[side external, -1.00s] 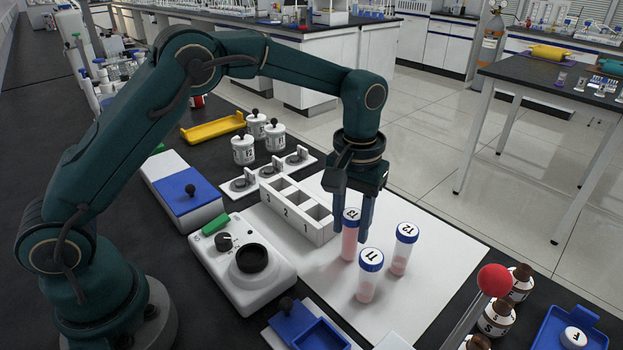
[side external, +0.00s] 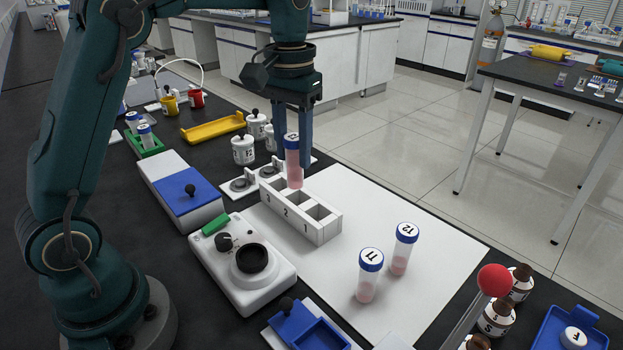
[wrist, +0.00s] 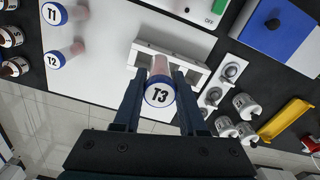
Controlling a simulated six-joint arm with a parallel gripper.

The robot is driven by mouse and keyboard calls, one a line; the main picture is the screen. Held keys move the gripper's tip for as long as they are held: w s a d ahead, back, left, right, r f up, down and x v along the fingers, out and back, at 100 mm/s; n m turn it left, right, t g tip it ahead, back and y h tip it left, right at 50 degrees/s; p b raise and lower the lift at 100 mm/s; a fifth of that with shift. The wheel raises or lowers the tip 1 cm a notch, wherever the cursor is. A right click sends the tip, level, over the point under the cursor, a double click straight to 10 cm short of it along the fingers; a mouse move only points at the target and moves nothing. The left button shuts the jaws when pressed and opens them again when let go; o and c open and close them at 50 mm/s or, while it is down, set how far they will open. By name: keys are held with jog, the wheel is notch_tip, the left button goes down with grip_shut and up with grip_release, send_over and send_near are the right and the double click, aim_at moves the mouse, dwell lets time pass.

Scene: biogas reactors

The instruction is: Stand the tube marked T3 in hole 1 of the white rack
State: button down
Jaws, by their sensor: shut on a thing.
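The tube marked T3 (side external: 292,163) has a blue-rimmed white cap and pink contents. My gripper (side external: 294,150) is shut on it and holds it upright. In the wrist view the T3 cap (wrist: 160,93) sits between the two fingers. The white rack (side external: 318,232) has a row of square holes numbered 3, 2, 1 from left to right in the side view, with hole 1 at the right end. The tube's lower end shows at the rack's back edge, near holes 2 and 3. Hole 1 looks empty. I cannot tell the tube's exact height over the rack.
Tubes T1 (side external: 368,280) and T2 (side external: 402,252) stand on the white mat (side external: 430,275), right of the rack. A white device with a black round well (side external: 252,259) stands in front of the rack. Lidded white jars (side external: 243,150) stand behind it.

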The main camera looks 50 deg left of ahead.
jog(key=shift+s+a+r+m, duration=0.1)
jog(key=shift+s+a+m, duration=0.05)
jog(key=shift+a+m, duration=0.2)
jog(key=s+a, duration=0.2)
jog(key=a, duration=0.5)
send_near(318, 198)
jog(key=s+d+f, duration=0.2)
jog(key=s+d, duration=0.1)
jog(key=shift+d+f, duration=0.1)
jog(key=shift+f, duration=2)
jog(key=shift+f, duration=0.15)
jog(key=shift+c, duration=2.3)
grip_release()
